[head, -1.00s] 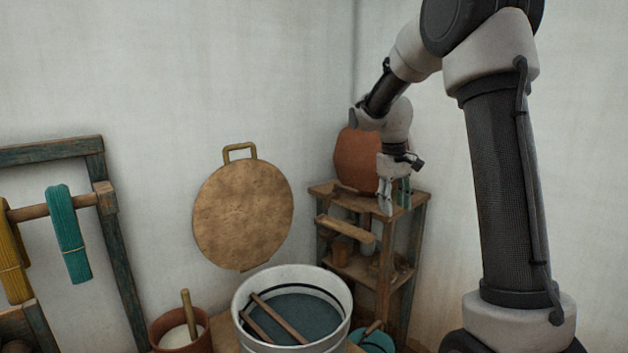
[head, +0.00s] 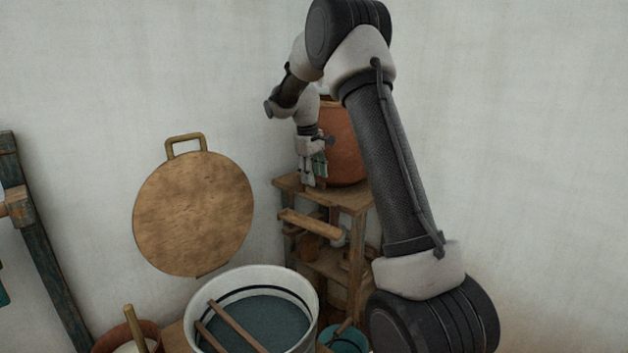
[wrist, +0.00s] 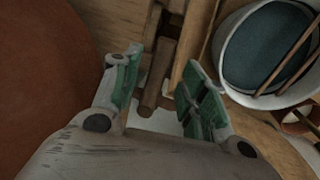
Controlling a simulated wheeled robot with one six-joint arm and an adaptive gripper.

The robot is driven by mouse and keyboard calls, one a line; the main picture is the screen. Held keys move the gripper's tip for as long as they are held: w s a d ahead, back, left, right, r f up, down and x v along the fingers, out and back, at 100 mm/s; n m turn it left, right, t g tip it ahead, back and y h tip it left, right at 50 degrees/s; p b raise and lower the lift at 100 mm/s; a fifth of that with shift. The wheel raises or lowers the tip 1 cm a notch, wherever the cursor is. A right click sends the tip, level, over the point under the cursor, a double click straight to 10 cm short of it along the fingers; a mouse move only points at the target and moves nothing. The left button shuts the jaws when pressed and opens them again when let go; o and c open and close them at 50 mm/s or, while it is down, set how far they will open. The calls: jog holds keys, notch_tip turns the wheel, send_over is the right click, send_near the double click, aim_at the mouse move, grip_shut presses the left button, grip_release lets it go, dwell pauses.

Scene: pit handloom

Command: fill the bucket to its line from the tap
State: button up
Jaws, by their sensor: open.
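A terracotta jar (head: 345,145) stands on the wooden stand (head: 352,198). My gripper (head: 313,182) points down in front of it, its fingers open. In the wrist view my gripper (wrist: 160,95) has green-padded fingers apart, with a brown wooden piece (wrist: 157,72), perhaps the tap, beyond the gap; I cannot tell whether it lies between them. A teal vessel (head: 345,341) with a wooden handle, perhaps the bucket, stands low beside the stand, mostly cut off. Its fill line is not visible.
A large white tub (head: 196,303) with a dark inner line holds bluish liquid and two wooden sticks. A terracotta pot (head: 146,329) stands left of it. A round wooden board (head: 193,213) is on the wall. The stand's lower shelf holds small items.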

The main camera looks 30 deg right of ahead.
jog(key=shift+d+f, duration=0.25)
jog(key=shift+f, duration=0.85)
grip_shut()
jog(key=a+m, duration=0.1)
jog(key=m, duration=0.1)
jog(key=a+m+g, duration=0.1)
jog(key=a+m, duration=0.1)
jog(key=m, duration=0.1)
jog(key=shift+a, duration=0.15)
jog(key=shift+r, duration=0.1)
grip_release()
jog(key=shift+s, duration=0.1)
